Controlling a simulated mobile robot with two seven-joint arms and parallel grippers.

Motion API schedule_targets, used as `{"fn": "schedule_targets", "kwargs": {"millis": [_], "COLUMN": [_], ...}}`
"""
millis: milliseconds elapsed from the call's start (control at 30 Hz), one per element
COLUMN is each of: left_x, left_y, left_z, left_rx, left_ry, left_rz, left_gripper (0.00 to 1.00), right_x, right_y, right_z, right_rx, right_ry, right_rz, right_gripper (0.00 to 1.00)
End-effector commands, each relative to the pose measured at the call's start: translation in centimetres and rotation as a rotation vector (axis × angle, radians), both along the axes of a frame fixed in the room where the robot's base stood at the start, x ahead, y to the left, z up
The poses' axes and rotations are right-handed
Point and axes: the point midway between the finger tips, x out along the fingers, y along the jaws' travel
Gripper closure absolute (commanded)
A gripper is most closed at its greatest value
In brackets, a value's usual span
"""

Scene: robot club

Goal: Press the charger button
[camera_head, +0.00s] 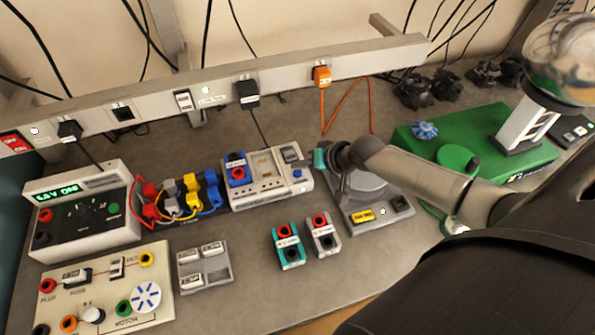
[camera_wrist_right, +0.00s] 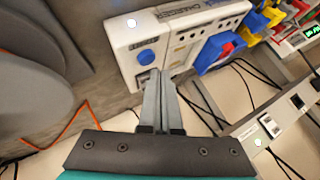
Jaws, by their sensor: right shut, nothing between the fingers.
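The charger (camera_head: 268,190) is a white box in the middle of the bench in the head view. It fills the top of the right wrist view (camera_wrist_right: 181,40), where its label reads "CHARGER". A round blue button (camera_wrist_right: 147,57) sits at its end, and shows small in the head view (camera_head: 297,173). My right gripper (camera_wrist_right: 155,73) is shut and empty. Its fingertips appear just beside the blue button in the wrist view; whether they touch the charger I cannot tell. In the head view, its teal part (camera_head: 320,158) is at the charger's right end. My left gripper is not in view.
A grey device with a round top (camera_head: 375,192) stands right of the charger, under my right arm. Blue, yellow and red connectors (camera_head: 180,200) stand at its left. Two small terminal blocks (camera_head: 290,247) (camera_head: 325,236) lie in front. A socket rail (camera_head: 215,92) runs behind.

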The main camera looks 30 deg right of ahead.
Motion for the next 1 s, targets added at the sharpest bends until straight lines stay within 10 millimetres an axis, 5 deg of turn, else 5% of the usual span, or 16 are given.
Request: {"fn": "schedule_targets", "kwargs": {"millis": [1000], "left_x": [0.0], "left_y": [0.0], "left_z": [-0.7], "left_rx": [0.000], "left_ry": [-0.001], "left_rz": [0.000], "left_gripper": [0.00], "right_x": [0.0], "right_y": [0.0], "right_z": [-1.3], "right_rx": [0.001], "right_ry": [0.000], "right_rz": [0.000], "right_gripper": [1.00]}}
